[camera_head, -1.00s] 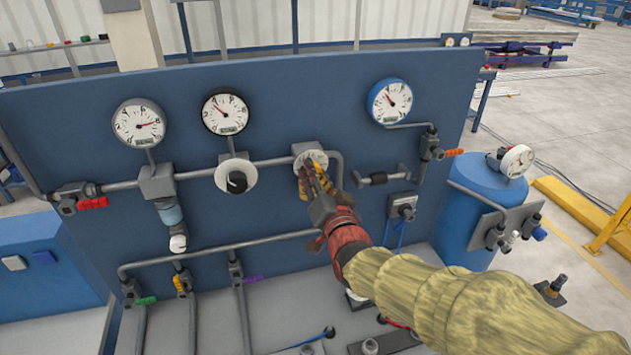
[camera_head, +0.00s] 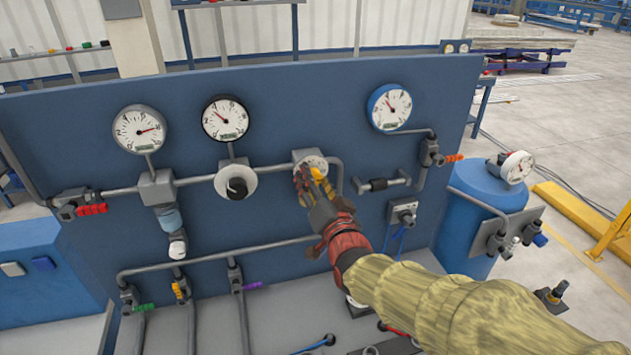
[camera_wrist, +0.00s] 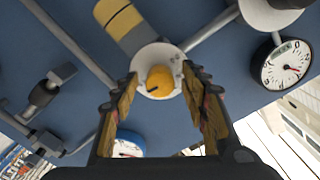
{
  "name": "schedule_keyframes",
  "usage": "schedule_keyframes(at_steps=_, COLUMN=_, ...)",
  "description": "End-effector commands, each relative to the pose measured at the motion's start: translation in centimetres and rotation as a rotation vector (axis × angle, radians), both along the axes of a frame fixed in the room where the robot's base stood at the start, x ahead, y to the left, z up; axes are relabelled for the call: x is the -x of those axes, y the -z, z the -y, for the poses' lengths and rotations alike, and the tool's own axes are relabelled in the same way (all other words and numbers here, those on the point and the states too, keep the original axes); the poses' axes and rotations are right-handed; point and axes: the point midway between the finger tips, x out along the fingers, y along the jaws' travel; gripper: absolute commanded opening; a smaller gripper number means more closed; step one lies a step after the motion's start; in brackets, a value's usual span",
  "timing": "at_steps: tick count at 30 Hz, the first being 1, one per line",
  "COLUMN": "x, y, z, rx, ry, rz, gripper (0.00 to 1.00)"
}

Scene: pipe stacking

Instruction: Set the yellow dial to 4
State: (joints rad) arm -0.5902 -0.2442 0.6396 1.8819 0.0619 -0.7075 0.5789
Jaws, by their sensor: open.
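The yellow dial (camera_wrist: 160,82) sits on a round white plate (camera_wrist: 152,56) in the middle of the wrist view, with a dark mark on its knob. Its numbers are too small to read. In the head view the yellow dial (camera_head: 317,173) shows partly between my fingers, on the pipe run of the blue panel. My gripper (camera_wrist: 159,75) is open, with one finger on each side of the dial and visible gaps between fingers and knob. In the head view my gripper (camera_head: 311,175) reaches up to the dial from the lower right.
A black knob on a white plate (camera_head: 236,186) is left of the yellow dial. Gauges with grey (camera_head: 139,128), black (camera_head: 225,118) and blue (camera_head: 389,107) rims are above. A small handle (camera_head: 384,184) and a grey box (camera_head: 402,212) are to the right.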

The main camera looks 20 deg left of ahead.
Motion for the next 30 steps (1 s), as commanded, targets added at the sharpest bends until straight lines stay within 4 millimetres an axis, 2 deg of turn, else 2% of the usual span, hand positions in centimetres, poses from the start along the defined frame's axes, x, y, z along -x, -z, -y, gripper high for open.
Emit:
schedule_keyframes(at_steps=8, x=0.9, y=-0.1, z=0.6, rx=0.000, ry=0.000, rz=0.000, gripper=0.45)
schedule_keyframes(at_steps=21, x=7.4, y=-0.1, z=4.5, rx=-0.002, ry=0.000, rz=0.001, gripper=0.45)
schedule_keyframes(at_steps=30, x=10.0, y=0.0, z=6.1, rx=0.000, ry=-0.001, rz=-0.001, gripper=0.45)
